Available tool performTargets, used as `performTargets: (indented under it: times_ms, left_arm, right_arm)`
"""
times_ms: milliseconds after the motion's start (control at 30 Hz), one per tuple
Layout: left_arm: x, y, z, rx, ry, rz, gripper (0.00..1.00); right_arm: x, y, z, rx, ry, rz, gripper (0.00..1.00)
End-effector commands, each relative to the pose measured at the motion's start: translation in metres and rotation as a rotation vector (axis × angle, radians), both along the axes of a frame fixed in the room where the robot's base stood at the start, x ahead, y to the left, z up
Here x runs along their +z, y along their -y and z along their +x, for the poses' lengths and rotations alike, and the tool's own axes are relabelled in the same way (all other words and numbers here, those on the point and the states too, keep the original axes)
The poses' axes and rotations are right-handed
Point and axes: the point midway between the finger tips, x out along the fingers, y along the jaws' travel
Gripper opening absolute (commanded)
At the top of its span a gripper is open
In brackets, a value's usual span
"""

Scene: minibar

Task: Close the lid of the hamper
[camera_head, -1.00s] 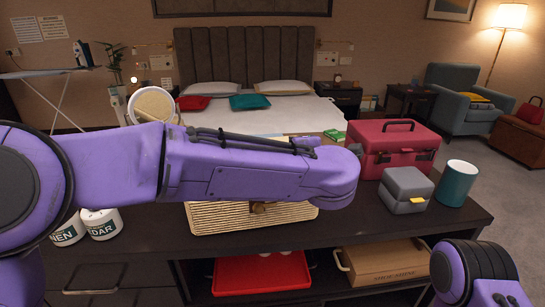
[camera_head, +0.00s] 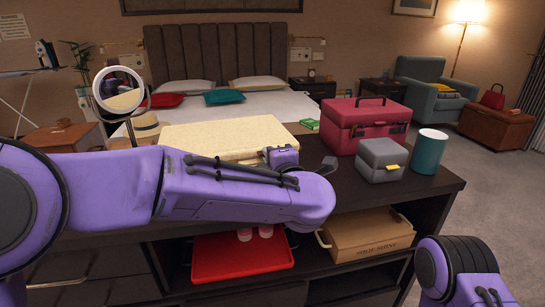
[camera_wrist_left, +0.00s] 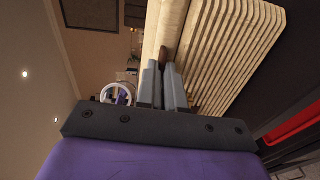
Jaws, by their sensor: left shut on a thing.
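In the left wrist view the lid (camera_wrist_left: 172,22) shows as a pale band beside the ribbed hamper body (camera_wrist_left: 238,45). My left gripper (camera_wrist_left: 164,68) has its grey fingers close together on a small brown tab (camera_wrist_left: 164,53) at the hamper's front. My forearm hides the hamper's front in the head view, and I cannot tell if the lid touches the body all along. My right gripper is out of view; only its arm shows.
A red case (camera_head: 366,124), grey box (camera_head: 381,159) and teal cup (camera_head: 429,151) stand right of the hamper. A round mirror (camera_head: 119,90) and straw hat (camera_head: 146,126) are at left.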

Motion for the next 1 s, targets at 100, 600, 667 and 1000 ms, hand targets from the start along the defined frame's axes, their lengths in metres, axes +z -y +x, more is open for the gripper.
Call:
performTargets:
  times_ms: [100,600,667,1000]
  left_arm:
    - [-0.010,-0.003,-0.001,0.011,-0.019,-0.001,0.00]
    - [-0.006,0.001,-0.001,0.002,-0.011,-0.001,0.32]
    - [-0.005,0.003,-0.004,0.002,-0.010,0.000,0.32]
    - [0.004,0.026,-0.071,0.001,-0.010,0.002,0.32]
  right_arm:
    - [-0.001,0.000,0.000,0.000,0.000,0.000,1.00]
    - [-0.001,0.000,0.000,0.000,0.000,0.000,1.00]
    - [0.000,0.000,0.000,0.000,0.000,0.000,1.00]
    - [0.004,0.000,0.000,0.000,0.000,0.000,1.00]
